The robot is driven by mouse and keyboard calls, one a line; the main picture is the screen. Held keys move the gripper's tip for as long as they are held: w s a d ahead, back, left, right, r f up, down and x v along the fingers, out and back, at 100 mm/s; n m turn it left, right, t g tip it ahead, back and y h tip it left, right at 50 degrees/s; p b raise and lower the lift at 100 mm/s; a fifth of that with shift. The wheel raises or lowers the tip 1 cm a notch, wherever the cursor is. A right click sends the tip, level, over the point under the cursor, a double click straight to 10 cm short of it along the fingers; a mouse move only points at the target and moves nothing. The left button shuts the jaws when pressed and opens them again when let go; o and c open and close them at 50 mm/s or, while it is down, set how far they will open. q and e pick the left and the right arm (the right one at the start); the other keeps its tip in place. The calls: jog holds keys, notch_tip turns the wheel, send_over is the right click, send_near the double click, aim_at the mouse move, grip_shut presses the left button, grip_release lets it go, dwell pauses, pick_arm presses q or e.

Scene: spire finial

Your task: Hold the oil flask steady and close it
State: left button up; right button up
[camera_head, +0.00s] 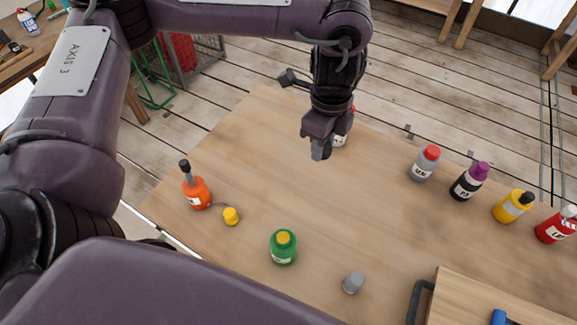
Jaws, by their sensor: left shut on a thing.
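My left gripper (318,150) points down over the far middle of the table. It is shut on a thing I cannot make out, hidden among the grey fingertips. A bottle with a white label and some red (340,140) shows partly behind it. An orange bottle (197,194) with a dark narrow top stands at the left. A yellow cap (231,216) is beside it, with a thin dark line between them. A green bottle (284,252) with a yellow top stands at the near middle. No label clearly reads as oil flask. My right gripper is not in view.
A grey cap-like piece (353,282) stands near the front. A grey bottle (422,168), black bottle (464,188), yellow bottle (508,209) and red bottle (553,229) line the right side. The table middle is clear.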

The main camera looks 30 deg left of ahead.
pick_arm(q)
jog(key=n, duration=0.3)
jog(key=a+n, duration=0.1)
jog(key=n, duration=0.2)
jog(key=shift+w+a+r, duration=0.1)
jog(key=shift+a+r, duration=0.1)
jog(key=a+n, duration=0.1)
jog(key=n, duration=0.8)
jog(key=a+n, duration=0.1)
jog(key=n, duration=0.3)
jog(key=shift+a+r, duration=0.3)
jog(key=shift+r, duration=0.1)
jog(key=shift+w, duration=0.1)
jog(key=shift+a, duration=0.1)
